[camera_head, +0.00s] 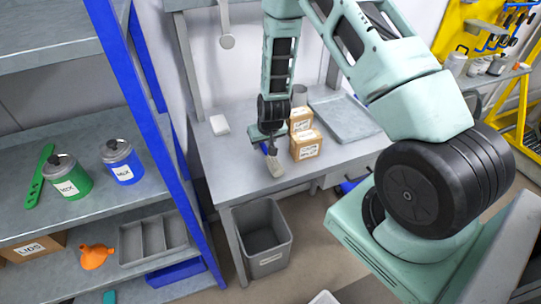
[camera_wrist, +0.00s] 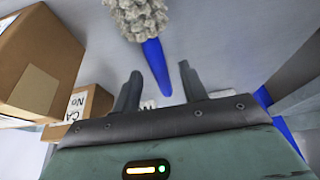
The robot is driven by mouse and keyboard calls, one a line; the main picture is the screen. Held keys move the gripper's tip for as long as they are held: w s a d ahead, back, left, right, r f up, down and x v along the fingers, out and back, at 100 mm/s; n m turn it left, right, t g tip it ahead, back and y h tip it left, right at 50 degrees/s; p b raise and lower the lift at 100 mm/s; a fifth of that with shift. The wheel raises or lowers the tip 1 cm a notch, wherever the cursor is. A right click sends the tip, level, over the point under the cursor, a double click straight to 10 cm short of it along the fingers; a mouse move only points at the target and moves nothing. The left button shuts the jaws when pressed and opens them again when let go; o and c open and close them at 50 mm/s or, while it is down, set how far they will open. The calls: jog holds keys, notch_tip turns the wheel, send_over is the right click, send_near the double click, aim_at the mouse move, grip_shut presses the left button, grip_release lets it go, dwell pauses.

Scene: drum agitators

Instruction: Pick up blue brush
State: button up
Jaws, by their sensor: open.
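The blue brush has a blue handle (camera_wrist: 155,60) and a pale grey, shaggy head (camera_wrist: 138,14). In the wrist view the handle points down the picture, its lower end between my two fingertips. In the head view the brush (camera_head: 275,166) is by the front part of the grey table, its head toward the front edge. My gripper (camera_wrist: 159,72) is open, with a gap on both sides of the handle. In the head view my gripper (camera_head: 267,142) is right over the handle and hides part of it. I cannot tell the exact height between them.
Two cardboard boxes (camera_head: 306,145) stand close to the right of my gripper. A grey tray (camera_head: 345,118) lies farther right on the table (camera_head: 232,172). A grey bin (camera_head: 262,235) stands below the front edge. A blue-framed shelf (camera_head: 155,125) with cans is at left.

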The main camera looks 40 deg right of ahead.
jog(key=shift+w+f, duration=0.25)
jog(key=shift+f, duration=0.3)
jog(key=shift+c, duration=0.3)
grip_shut()
